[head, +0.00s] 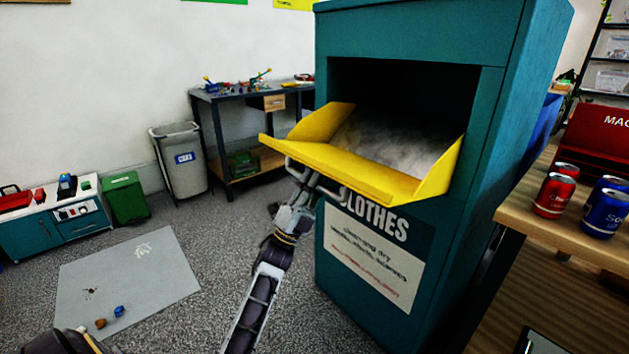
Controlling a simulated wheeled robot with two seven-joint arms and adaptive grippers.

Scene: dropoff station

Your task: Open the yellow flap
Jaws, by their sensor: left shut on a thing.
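The yellow flap (375,178) is on the teal clothes bin (405,38). It is tilted down and out from the bin's dark opening, with its raised side walls and grey inner surface showing. My left gripper (310,178) is at the underside of the flap's front edge, left of its middle. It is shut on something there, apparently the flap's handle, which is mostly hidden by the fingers. My right gripper is not in view.
A wooden table (545,225) with red cans (555,195) and blue cans (605,208) stands close on the right. A grey bin (180,165) and a workbench (250,95) stand behind. A grey mat (130,275) with small items lies on the left floor.

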